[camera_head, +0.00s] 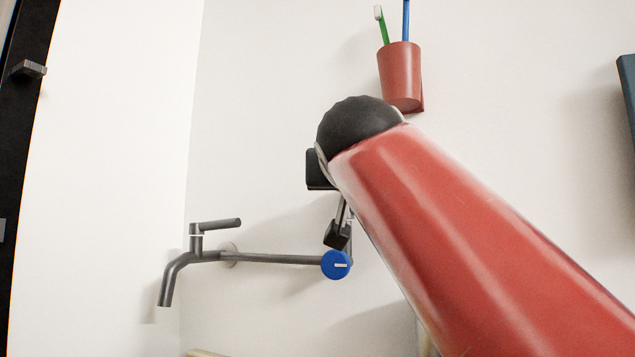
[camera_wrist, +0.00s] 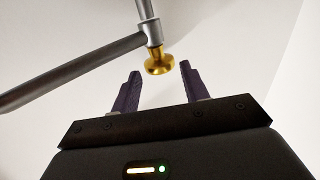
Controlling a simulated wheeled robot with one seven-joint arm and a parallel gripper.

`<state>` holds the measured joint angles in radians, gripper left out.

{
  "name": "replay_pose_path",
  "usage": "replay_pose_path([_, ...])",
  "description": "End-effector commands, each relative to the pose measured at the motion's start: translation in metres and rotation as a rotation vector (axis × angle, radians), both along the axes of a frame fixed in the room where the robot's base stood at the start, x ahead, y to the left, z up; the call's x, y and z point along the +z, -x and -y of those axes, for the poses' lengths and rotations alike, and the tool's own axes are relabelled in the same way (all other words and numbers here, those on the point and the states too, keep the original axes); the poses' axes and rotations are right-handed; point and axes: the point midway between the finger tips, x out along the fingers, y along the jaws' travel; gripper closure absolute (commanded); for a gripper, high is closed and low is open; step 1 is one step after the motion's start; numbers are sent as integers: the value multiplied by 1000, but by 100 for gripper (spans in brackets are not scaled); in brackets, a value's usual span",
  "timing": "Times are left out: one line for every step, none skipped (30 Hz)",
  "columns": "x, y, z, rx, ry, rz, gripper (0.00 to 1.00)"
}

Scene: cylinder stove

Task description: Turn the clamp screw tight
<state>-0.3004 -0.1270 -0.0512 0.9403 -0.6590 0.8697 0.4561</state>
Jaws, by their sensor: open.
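My gripper (camera_wrist: 160,72) is open in the wrist view, with two dark purple fingers apart and nothing held between them. A golden, round-headed screw or knob (camera_wrist: 159,64) sits at the end of a grey fitting, just beyond and between the fingertips. The fingers do not visibly touch it. In the head view a blue round knob (camera_head: 336,265) with a white mark ends a grey pipe. My gripper (camera_head: 337,236) shows there only in part, just above the blue knob; my red arm covers much of this area. I cannot tell which knob is the clamp screw.
A grey wall tap (camera_head: 180,264) with a lever stands left of the blue knob, joined by the grey pipe (camera_head: 285,259). A grey bar (camera_wrist: 75,73) runs left in the wrist view. A red cup (camera_head: 400,75) with toothbrushes hangs above. Bare wall lies around.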

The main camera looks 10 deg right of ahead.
Motion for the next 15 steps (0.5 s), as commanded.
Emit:
replay_pose_path([1, -8, 2, -1, 0, -3, 55])
replay_pose_path([1, -12, 3, -1, -1, -3, 55])
replay_pose_path([1, -16, 4, -1, 0, -2, 55])
replay_pose_path([1, -19, 5, -1, 0, -2, 55])
replay_pose_path([1, -22, 5, -1, 1, -2, 55])
replay_pose_path([0, -24, 6, 0, 0, -2, 55])
replay_pose_path([0, -25, 6, 0, 0, -1, 55])
replay_pose_path([0, -26, 6, 0, 0, -1, 55])
replay_pose_path([0, -27, 7, 0, 0, -1, 55])
replay_pose_path([0, -28, 7, 0, 0, -1, 55])
replay_pose_path([0, -28, 7, 0, 0, 0, 55])
replay_pose_path([0, -28, 7, 0, 0, 0, 55])
replay_pose_path([0, -28, 7, 0, 0, 0, 55])
replay_pose_path([0, -28, 7, 0, 1, 0, 55])
replay_pose_path([0, -28, 7, 0, 1, -1, 55])
